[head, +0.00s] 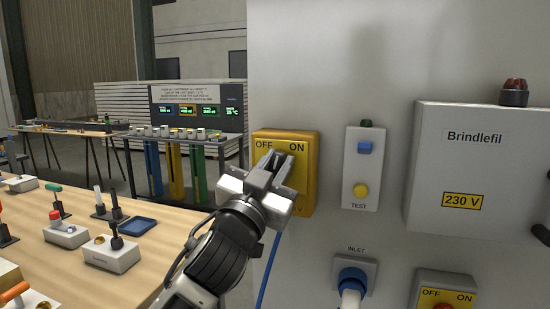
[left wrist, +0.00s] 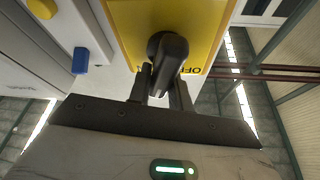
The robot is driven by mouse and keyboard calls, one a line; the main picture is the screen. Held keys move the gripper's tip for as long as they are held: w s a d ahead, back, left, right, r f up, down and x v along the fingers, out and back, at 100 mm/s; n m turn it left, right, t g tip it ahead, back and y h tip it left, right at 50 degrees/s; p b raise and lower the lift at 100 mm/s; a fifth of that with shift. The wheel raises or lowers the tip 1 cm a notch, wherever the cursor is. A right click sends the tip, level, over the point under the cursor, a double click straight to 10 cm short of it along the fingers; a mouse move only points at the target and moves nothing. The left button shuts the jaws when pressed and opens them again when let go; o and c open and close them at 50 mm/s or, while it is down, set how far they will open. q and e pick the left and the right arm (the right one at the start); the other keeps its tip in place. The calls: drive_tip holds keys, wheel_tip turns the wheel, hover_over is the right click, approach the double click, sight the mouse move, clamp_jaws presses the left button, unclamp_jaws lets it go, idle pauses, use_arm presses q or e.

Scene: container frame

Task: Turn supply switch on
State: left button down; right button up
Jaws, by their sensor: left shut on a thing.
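The yellow supply switch box (head: 307,172) is on the light grey panel, with OFF at upper left and ON at upper right. My left gripper (head: 272,169) is in front of it and covers its middle. In the left wrist view, the box (left wrist: 118,18) carries a black rotary handle (left wrist: 168,58). The left gripper (left wrist: 163,88) is shut on this handle. Part of the OFF label shows beside it, upside down. The ON label is hidden there, and the handle's exact setting cannot be told. My right gripper is not in view.
A control plate (head: 350,190) with blue and yellow buttons is right of the switch. Below it is an inlet (head: 370,266) with a plug. A grey 230 V box (head: 475,165) and another yellow OFF/ON box (head: 463,282) stand further right. A wooden table (head: 130,275) fills the lower left.

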use_arm(q)
drive_tip(key=shift+w+f+m+g+h, duration=0.2)
drive_tip(key=shift+f+m+g+h, duration=0.3)
drive_tip(key=shift+m, duration=0.7)
drive_tip(key=m, duration=0.1)
drive_tip(key=m+g, duration=0.1)
drive_tip(key=m, duration=0.1)
drive_tip(key=shift+d+f+m+h, duration=0.1)
drive_tip(key=shift+f+m+h, duration=0.15)
drive_tip(key=shift+m+h, duration=0.15)
drive_tip(key=shift+m+g+h, duration=0.3)
drive_tip(key=shift+m+g, duration=0.2)
drive_tip(key=shift+m, duration=0.5)
drive_tip(key=c, duration=1.3)
unclamp_jaws()
drive_tip(key=shift+w, duration=0.1)
drive_tip(key=shift+r, duration=0.1)
